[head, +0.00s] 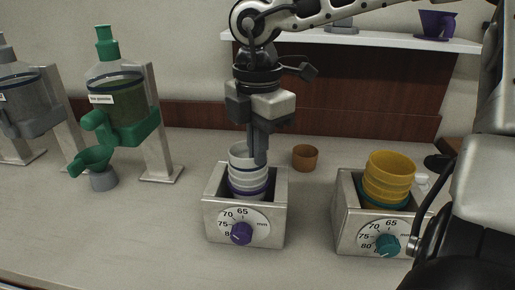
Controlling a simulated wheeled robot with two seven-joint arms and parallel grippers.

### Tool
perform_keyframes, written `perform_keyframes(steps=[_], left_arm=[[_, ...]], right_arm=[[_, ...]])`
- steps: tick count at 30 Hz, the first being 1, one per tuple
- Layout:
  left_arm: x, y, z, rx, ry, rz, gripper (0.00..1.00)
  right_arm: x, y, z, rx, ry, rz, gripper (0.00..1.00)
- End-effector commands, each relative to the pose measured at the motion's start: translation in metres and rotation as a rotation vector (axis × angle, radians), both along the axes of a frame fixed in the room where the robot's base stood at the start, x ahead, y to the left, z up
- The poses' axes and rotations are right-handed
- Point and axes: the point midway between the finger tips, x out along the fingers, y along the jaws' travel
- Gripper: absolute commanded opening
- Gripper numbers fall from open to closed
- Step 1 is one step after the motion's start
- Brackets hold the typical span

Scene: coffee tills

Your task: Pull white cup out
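A stack of white cups (241,178) with dark blue bands stands in a square metal dispenser box (217,217) with a purple dial (241,233). My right gripper (258,158) points straight down at the top of the stack. One fingertip overlaps the right side of the top cup's rim. The fingers look close together, but I cannot tell whether they are closed on the cup wall. My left gripper is out of view.
A second metal box (345,216) with a teal dial holds stacked yellow cups (390,170). A small brown cup (305,157) stands between the boxes, farther back. A green-lidded dispenser (118,100) stands at the left. A white shelf (375,40) runs behind. The counter's front left is clear.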

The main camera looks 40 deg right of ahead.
Motion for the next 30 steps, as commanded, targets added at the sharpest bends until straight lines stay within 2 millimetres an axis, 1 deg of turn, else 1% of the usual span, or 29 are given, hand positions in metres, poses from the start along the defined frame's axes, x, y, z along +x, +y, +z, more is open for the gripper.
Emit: perform_keyframes(steps=[1,4,16,25,30], left_arm=[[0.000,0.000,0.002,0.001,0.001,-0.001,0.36],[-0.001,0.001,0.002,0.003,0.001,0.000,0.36],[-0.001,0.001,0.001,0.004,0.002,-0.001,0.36],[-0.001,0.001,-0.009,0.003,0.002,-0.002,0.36],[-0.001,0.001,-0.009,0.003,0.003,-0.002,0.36]], right_arm=[[0.000,0.000,0.005,0.000,-0.001,-0.001,0.00],[0.000,0.000,0.008,0.000,0.000,-0.001,0.00],[0.000,0.000,0.008,0.001,-0.001,0.000,0.00],[0.000,0.000,0.007,-0.001,-0.011,0.001,0.00],[0.000,0.000,0.008,0.000,-0.012,0.000,0.00]])
